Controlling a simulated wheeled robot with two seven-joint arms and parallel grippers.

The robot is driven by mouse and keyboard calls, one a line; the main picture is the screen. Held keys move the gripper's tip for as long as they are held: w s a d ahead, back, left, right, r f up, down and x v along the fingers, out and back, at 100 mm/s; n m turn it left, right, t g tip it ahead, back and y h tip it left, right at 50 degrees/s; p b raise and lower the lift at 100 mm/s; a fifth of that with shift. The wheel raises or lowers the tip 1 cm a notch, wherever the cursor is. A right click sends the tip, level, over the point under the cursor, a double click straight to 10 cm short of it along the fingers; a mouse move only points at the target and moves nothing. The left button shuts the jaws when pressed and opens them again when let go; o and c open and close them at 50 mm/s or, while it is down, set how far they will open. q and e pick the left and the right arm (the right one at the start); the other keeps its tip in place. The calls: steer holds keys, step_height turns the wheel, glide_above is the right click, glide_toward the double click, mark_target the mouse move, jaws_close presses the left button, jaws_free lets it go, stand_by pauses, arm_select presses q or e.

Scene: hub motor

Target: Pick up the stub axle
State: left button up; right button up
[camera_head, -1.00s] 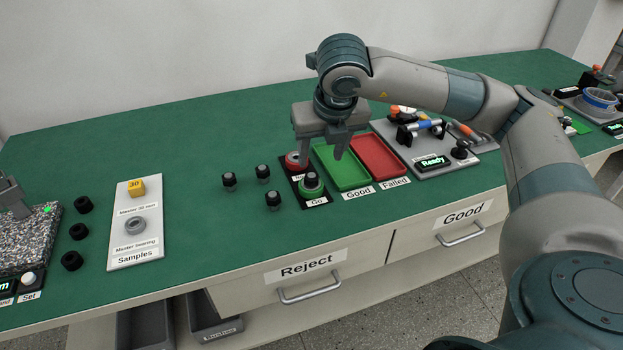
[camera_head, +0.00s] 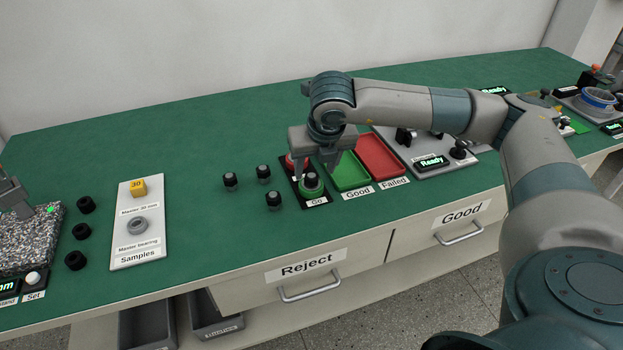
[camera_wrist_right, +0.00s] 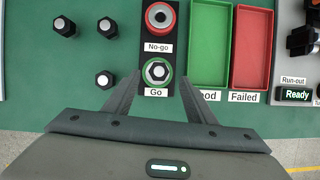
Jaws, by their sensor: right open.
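A stub axle with a silver hexagonal top (camera_head: 311,181) stands upright in the green Go ring (camera_wrist_right: 158,85). It also shows in the right wrist view (camera_wrist_right: 157,71). My right gripper (camera_head: 313,172) is open above the Go ring, its fingers on either side of the axle; whether they touch it cannot be told. In the right wrist view the fingers (camera_wrist_right: 161,82) are spread and empty. Several loose black stub axles (camera_head: 263,172) stand left of the gauge.
The red No-go ring (camera_wrist_right: 160,17) sits behind the Go ring. A green Good tray (camera_head: 349,177) and a red Failed tray (camera_head: 381,157) stand close on the right.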

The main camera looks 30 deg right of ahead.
mark_target(312, 175)
steer(key=shift+p+x, duration=0.3)
steer(key=shift+x, duration=1.45)
arm_select(q)
steer(key=shift+w+d+r+t, duration=0.2)
steer(key=shift+w+d+t, duration=0.2)
steer(key=shift+w, duration=0.15)
arm_select(e)
steer(key=shift+w, duration=0.15)
arm_select(q)
steer(key=shift+a, duration=0.1)
arm_select(e)
steer(key=shift+r, duration=0.1)
jaws_close()
